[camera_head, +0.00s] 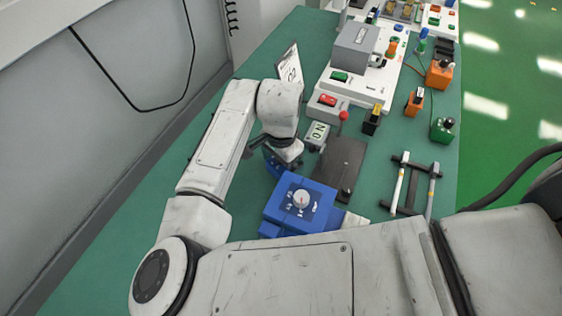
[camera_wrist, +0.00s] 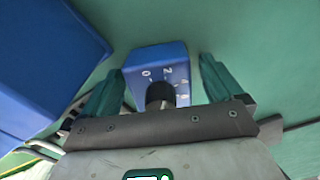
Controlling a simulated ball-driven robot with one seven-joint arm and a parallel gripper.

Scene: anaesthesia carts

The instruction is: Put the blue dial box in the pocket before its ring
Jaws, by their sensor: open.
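The small blue dial box (camera_wrist: 158,66) has white numbers and a black knob. In the wrist view it stands between the two teal fingers of my open gripper (camera_wrist: 172,88), with visible space on both sides. In the head view a blue part (camera_head: 273,160), which looks like this box, shows beneath my wrist and is mostly hidden by my gripper (camera_head: 284,155). A white board (camera_head: 352,90) at the back carries small coloured rings, including a blue ring (camera_head: 398,27). The pockets are too small to make out clearly.
A larger blue box with a white dial (camera_head: 300,200) stands close to my gripper; its side fills the wrist view's left (camera_wrist: 45,60). A dark plate (camera_head: 341,163), a black-and-white rack (camera_head: 410,185), and orange (camera_head: 415,101) and green (camera_head: 443,128) knobbed boxes stand to the right.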

